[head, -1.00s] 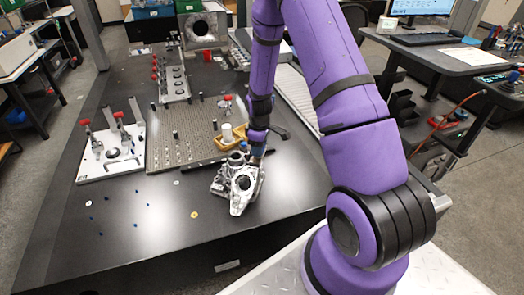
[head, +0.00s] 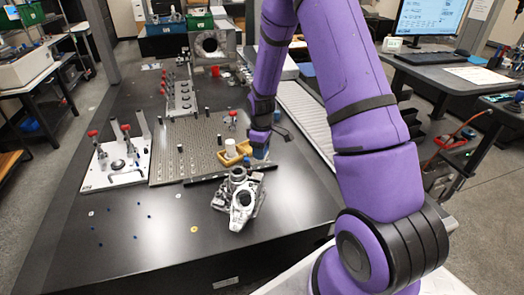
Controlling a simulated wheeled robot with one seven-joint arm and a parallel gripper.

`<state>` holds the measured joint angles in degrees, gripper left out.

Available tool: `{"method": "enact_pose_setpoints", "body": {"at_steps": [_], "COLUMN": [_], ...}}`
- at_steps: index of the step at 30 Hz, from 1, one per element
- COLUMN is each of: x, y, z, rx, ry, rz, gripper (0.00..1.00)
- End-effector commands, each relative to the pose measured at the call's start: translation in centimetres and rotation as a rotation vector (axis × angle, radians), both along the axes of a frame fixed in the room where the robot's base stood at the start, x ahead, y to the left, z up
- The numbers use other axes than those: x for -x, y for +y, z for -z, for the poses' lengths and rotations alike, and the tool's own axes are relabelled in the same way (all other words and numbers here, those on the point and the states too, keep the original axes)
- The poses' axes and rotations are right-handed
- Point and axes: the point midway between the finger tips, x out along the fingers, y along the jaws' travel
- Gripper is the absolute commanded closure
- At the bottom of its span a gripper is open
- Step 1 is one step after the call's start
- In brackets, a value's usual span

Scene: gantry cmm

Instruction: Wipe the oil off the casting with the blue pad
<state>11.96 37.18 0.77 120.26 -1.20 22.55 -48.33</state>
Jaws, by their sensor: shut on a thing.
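The casting (head: 242,207), a silvery metal part with round openings, sits on the black table near its right edge. My gripper (head: 261,150) hangs behind and slightly right of the casting, apart from it, beside the yellow tray. It is shut on a small blue thing (head: 261,154), which appears to be the blue pad; it is small and partly hidden by the gripper. Any oil on the casting is too small to make out from here.
The yellow tray (head: 228,160) holds a white cup (head: 230,149). A perforated plate (head: 185,145) with pegs and a white fixture with red clamps (head: 117,176) stand left. A dark bar (head: 203,179) lies behind the casting.

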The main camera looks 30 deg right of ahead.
Motion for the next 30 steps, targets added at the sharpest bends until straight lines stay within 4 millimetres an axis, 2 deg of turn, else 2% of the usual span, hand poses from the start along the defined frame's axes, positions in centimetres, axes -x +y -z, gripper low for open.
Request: {"method": "enact_pose_setpoints", "body": {"at_steps": [9,20,25,30], "x": [0.1,2.3,2.5,2.5], "y": [0.1,3.0,3.2,3.1], "z": [-0.2,-3.7,-3.3,-2.0], "rx": [0.000,0.000,0.000,0.000], "ry": [-0.001,-0.001,0.001,0.003], "rz": [0.000,-0.001,0.000,0.000], "gripper": [0.72,0.72,0.72,0.72]}}
